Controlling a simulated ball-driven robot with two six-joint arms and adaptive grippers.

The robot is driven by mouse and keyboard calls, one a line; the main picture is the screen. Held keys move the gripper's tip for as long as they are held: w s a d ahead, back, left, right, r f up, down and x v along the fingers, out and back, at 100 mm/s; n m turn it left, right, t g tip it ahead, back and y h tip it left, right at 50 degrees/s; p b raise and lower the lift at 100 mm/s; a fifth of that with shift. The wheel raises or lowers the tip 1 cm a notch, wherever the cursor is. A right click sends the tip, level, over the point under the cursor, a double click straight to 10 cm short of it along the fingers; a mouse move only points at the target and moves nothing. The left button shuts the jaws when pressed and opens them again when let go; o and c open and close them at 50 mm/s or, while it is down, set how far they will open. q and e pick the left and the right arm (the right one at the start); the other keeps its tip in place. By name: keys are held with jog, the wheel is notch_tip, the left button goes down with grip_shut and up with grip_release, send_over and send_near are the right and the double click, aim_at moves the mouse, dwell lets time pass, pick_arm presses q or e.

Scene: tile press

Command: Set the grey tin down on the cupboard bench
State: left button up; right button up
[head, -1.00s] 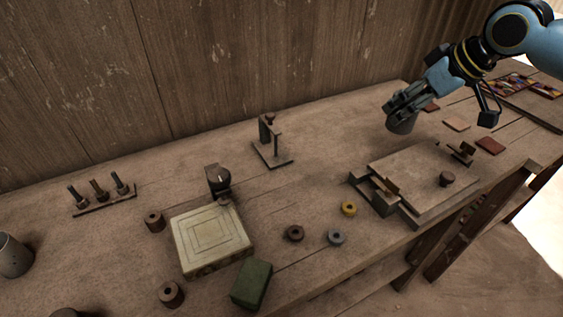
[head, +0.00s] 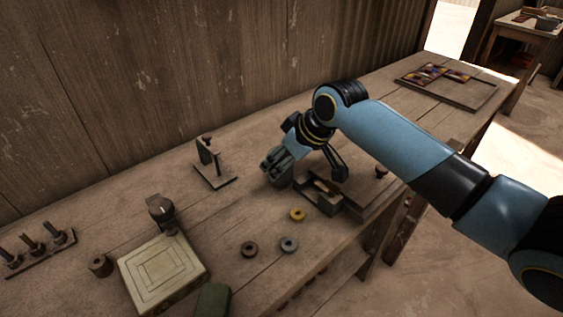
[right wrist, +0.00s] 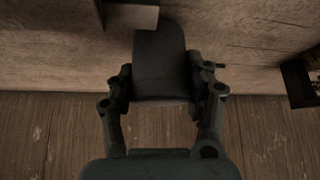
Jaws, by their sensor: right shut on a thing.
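My right gripper (head: 272,163) is shut on the grey tin (head: 283,180), a dark grey cup-like vessel. The tin also shows between the fingers in the right wrist view (right wrist: 160,65). It is over the long wooden bench (head: 232,208), left of the tile press (head: 322,200). I cannot tell whether its base touches the bench. A second wooden bench (head: 535,31) stands far off at the top right. I cannot tell which of the two is the cupboard bench. My left gripper is not in view.
A small upright stand (head: 213,166) is left of the tin. Yellow (head: 297,214), grey (head: 288,244) and dark (head: 249,249) rings lie in front. A pale square block (head: 163,270) and a green block (head: 212,300) are nearer. A tray of coloured tiles (head: 440,78) lies far right.

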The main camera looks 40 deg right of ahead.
jog(key=shift+f, duration=0.5)
jog(key=shift+f, duration=0.1)
jog(key=o, duration=1.4)
jog(key=shift+c, duration=0.2)
jog(key=v, duration=1.2)
jog(key=shift+p, duration=0.35)
